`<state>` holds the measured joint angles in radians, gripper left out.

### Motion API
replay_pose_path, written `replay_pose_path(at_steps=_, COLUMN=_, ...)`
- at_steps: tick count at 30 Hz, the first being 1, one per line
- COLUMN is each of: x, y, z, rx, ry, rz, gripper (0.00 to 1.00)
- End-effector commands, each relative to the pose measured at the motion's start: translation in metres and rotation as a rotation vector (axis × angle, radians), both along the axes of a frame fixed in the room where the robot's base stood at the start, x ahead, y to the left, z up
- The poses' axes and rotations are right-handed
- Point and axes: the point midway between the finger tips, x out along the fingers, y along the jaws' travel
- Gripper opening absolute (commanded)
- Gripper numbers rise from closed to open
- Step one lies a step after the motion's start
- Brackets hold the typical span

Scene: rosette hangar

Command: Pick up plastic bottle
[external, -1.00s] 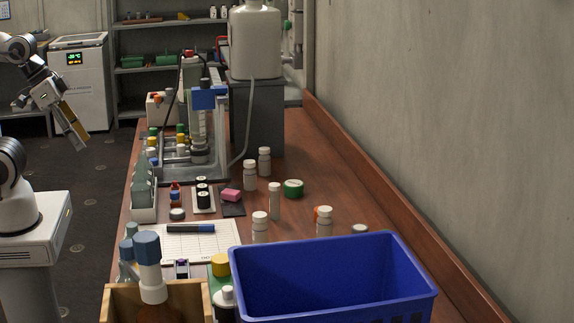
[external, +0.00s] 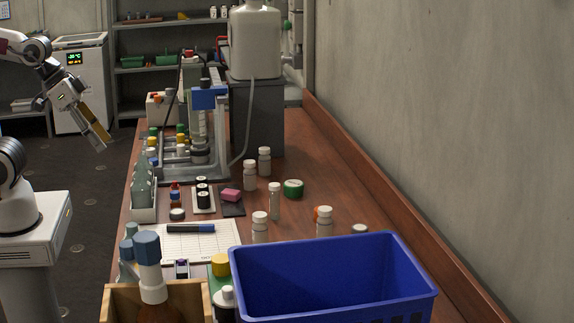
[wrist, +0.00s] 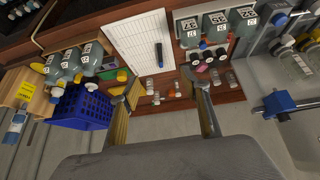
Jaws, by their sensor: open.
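Several small white plastic bottles stand upright on the brown bench, among them two farther back (external: 250,175) (external: 264,161) and two nearer the blue crate (external: 260,227) (external: 324,222). I cannot tell which one the task means. My gripper (external: 104,143) is open and empty, in the air left of the bench and well apart from the bottles. In the wrist view my open fingers (wrist: 161,80) frame part of the bench, with small bottles (wrist: 150,86) showing between them at a distance.
A blue crate (external: 335,305) stands at the bench's near end, beside a wooden box (external: 112,303) with bottles. A lab stand (external: 222,135) and a large white container (external: 254,45) rise at the back. A wall runs along the right. A paper sheet (external: 205,248) lies left.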

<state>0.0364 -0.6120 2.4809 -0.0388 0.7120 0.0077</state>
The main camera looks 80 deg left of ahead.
Motion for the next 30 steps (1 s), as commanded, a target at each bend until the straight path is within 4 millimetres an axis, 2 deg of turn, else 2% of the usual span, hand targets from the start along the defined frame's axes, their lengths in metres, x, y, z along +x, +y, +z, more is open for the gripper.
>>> replay_pose_path(at_steps=15, x=0.106, y=-0.037, z=-0.017, rx=-0.059, ry=-0.131, rz=-0.029, gripper=0.46)
replay_pose_path(at_steps=30, x=0.193, y=-0.068, z=-0.051, rx=-0.09, ry=-0.26, rz=-0.021, gripper=0.46)
